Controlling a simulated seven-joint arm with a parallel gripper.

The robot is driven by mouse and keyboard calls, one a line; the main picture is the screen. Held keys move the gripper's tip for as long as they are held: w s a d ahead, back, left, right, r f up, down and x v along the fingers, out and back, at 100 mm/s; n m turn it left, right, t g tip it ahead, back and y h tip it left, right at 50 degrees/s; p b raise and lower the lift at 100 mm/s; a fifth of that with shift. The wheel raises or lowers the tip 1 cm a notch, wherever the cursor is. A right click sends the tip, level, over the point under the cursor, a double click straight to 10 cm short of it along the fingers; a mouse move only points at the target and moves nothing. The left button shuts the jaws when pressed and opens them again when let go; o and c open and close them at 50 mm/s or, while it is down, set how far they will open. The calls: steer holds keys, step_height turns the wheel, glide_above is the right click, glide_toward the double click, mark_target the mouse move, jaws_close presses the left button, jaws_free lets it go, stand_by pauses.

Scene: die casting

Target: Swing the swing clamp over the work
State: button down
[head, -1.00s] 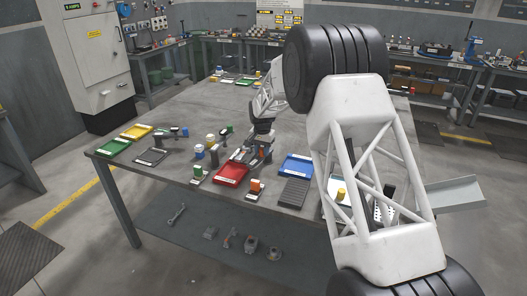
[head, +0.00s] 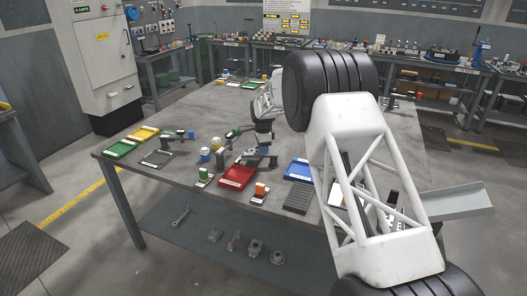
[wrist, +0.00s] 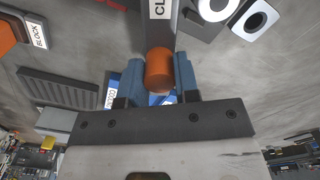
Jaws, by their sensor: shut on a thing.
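The swing clamp (wrist: 160,33) shows in the wrist view as a dark bar with a partly cut-off "CL" label, running up to the top edge. An orange cylindrical knob (wrist: 159,66) stands at its near end. My gripper (wrist: 160,80) has its two blue fingers on either side of this knob and is shut on it. In the head view my gripper (head: 268,143) is small, at the far side of the red tray (head: 238,178). The knob and the work under the clamp cannot be made out clearly there.
A blue tray (head: 299,170) and a dark ribbed mat (head: 297,200) lie right of the red tray. An orange block (head: 261,189) stands at the front edge. Green (head: 121,149) and yellow (head: 143,133) trays lie left. The back of the table is mostly clear.

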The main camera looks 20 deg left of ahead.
steer(key=w+m, duration=0.1)
steer(key=m, duration=0.1)
steer(key=w+m, duration=0.1)
steer(key=m, duration=0.1)
steer(key=shift+a+m, duration=0.2)
steer(key=shift+m, duration=0.2)
steer(key=c, duration=0.8)
jaws_free()
steer(key=shift+c, duration=0.2)
steer(key=shift+r, duration=0.15)
step_height(320, 180, up, 8)
steer(key=shift+f, duration=0.2)
